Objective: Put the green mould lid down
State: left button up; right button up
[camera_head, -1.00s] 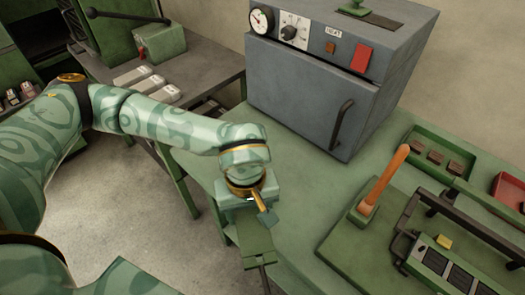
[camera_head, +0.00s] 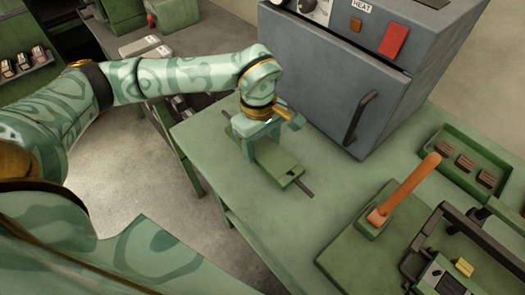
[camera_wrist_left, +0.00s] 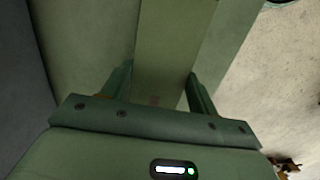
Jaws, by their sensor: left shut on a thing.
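In the left wrist view the lid (camera_wrist_left: 168,45) runs away between the two fingers of my left gripper (camera_wrist_left: 158,88). The lid lies roughly level, at or just above the bench top; I cannot tell whether it touches. My right gripper is in neither view.
The grey oven (camera_head: 325,75) stands behind and right of the lid. A green board with an orange-handled tool (camera_head: 405,190) and a dark-handled frame lies at right, near a tray (camera_head: 480,150) of brown blocks. The green bench top (camera_head: 250,205) is clear in front.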

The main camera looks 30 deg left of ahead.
aim_at(261, 151)
pick_arm(q)
jog(key=shift+w+a+f, duration=0.3)
jog(key=shift+f, duration=0.1)
jog(key=shift+w+a+f, duration=0.15)
jog(key=shift+f, duration=0.2)
notch_tip(261, 151, down, 3)
jog(key=shift+w+a+f+b, duration=0.1)
jog(key=shift+f+b, duration=0.1)
jog(key=shift+b, duration=0.85)
jog(key=shift+r, duration=0.15)
jog(key=o, duration=1.7)
